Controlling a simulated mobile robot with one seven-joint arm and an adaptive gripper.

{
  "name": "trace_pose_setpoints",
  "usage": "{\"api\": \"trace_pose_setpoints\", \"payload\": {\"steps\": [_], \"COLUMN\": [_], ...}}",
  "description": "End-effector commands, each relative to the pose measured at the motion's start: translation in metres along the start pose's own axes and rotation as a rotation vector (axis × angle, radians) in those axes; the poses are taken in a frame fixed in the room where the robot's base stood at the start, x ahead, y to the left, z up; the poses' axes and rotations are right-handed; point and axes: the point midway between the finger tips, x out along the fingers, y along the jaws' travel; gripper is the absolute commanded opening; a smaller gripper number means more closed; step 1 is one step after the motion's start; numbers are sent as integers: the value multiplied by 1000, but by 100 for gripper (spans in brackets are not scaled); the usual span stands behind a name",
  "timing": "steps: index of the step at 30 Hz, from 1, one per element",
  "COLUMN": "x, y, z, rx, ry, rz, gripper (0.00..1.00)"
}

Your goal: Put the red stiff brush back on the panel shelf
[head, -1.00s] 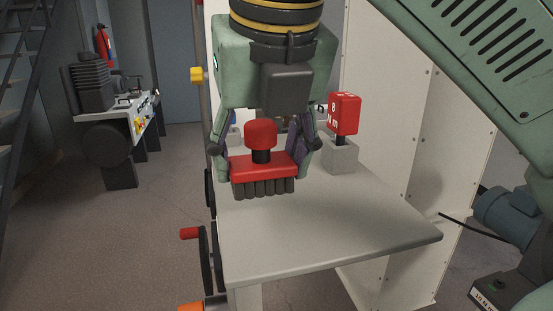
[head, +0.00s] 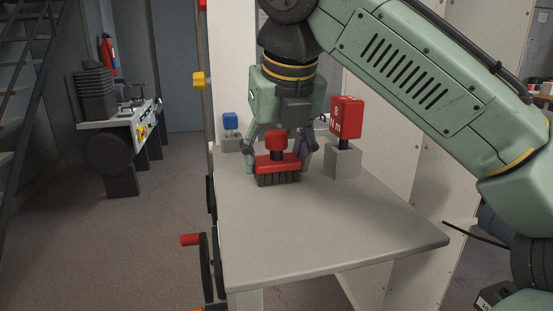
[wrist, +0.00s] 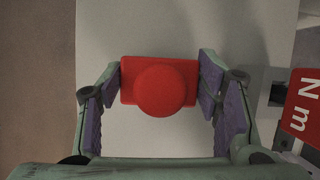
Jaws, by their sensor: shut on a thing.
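The red stiff brush (head: 277,165) has a red block, a round red knob on top and dark bristles pointing down. It is upright over the pale grey panel shelf (head: 310,235), toward its back. The bristles are at or very near the shelf surface; I cannot tell if they touch. My gripper (head: 280,150) comes down from above, with its fingers at the two sides of the brush. In the wrist view the brush (wrist: 160,85) sits between the purple finger pads, which are shut on the ends of its block.
A red marked block on a grey base (head: 345,120) stands just right of the brush. A blue-topped item (head: 230,122) stands at the back left of the shelf. The shelf's front is clear. Red (head: 190,240) and yellow (head: 198,80) handles stick out left of the panel.

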Motion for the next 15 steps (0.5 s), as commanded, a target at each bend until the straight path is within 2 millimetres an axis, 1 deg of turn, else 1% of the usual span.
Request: {"api": "trace_pose_setpoints", "payload": {"steps": [5,9,10,15], "x": [-1,2,2,2], "y": [0,0,0,0], "z": [0,-1,-1,-1], "rx": [0,0,0,1], "ry": [0,1,1,1], "rz": [1,3,2,1], "gripper": [22,22,60,71]}}
